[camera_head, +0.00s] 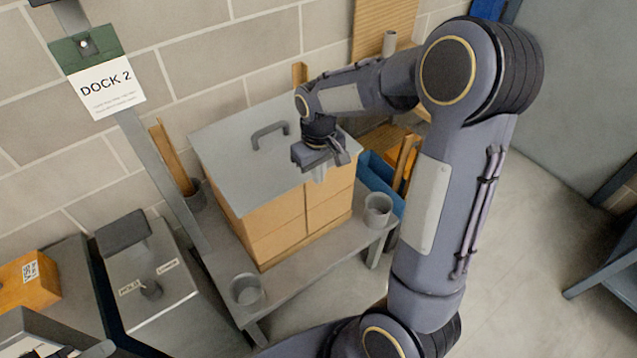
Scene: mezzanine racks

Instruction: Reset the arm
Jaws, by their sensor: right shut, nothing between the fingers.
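My right arm (432,200) rises from the bottom of the head view, bends at the elbow at upper right and reaches left. My right gripper (320,174) hangs over the front right part of a grey lid with a dark handle (270,135). It points down, is shut and holds nothing. The lid lies on a wooden box (275,222). Whether the fingertips touch the lid or box edge I cannot tell. My left gripper does not show clearly.
The box stands on a grey bench (290,287) with grey cups (378,210) (246,289) near its corners. A DOCK 2 sign (105,88) hangs on a post at left. A blue bin (376,178) sits behind the arm. Open floor (520,260) lies to the right.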

